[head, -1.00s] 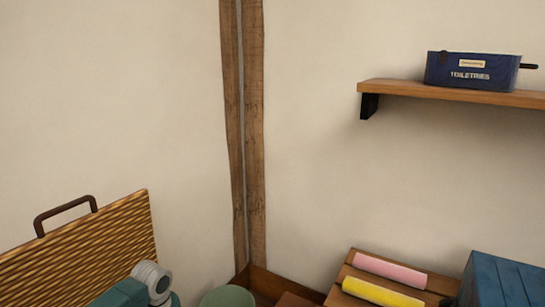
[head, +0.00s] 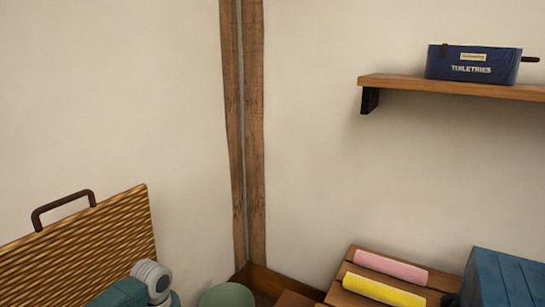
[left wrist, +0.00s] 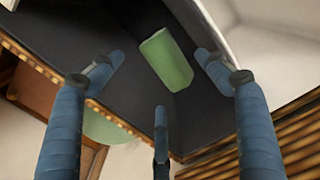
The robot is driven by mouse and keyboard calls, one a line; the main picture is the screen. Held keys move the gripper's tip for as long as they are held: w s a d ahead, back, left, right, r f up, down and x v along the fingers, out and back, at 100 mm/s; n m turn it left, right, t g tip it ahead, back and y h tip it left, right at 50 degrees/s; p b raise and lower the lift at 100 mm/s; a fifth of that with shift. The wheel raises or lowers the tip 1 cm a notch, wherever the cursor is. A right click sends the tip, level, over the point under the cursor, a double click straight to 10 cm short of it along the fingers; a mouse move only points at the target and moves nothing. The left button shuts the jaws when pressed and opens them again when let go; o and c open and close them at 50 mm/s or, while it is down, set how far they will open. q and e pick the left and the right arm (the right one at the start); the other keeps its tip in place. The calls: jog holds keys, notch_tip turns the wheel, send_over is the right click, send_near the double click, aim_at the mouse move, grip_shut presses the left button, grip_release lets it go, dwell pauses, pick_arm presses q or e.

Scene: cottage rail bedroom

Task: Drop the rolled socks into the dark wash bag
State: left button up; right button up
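The dark navy wash bag (head: 473,66), lettered "TOILETRIES", sits on the wall shelf at the upper right of the head view. A pale green roll (left wrist: 166,59), perhaps the rolled socks, lies on a dark surface in the left wrist view. My left gripper (left wrist: 160,72) is open, its blue-grey fingers spread with the green roll beyond and between them. No contact with the roll shows. In the head view only part of my left arm shows at the lower left; its gripper is hidden below the frame. My right gripper is in neither view.
The wooden shelf (head: 455,88) holds the bag. A wicker panel with a handle (head: 85,240) stands at left. A slatted bench (head: 345,268) holds a pink roll (head: 391,267) and a yellow roll (head: 382,290), beside a blue box (head: 505,282). A green rounded thing (head: 227,295) is at bottom centre.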

pick_arm(q)
notch_tip(320, 180, up, 12)
dwell(0.7)
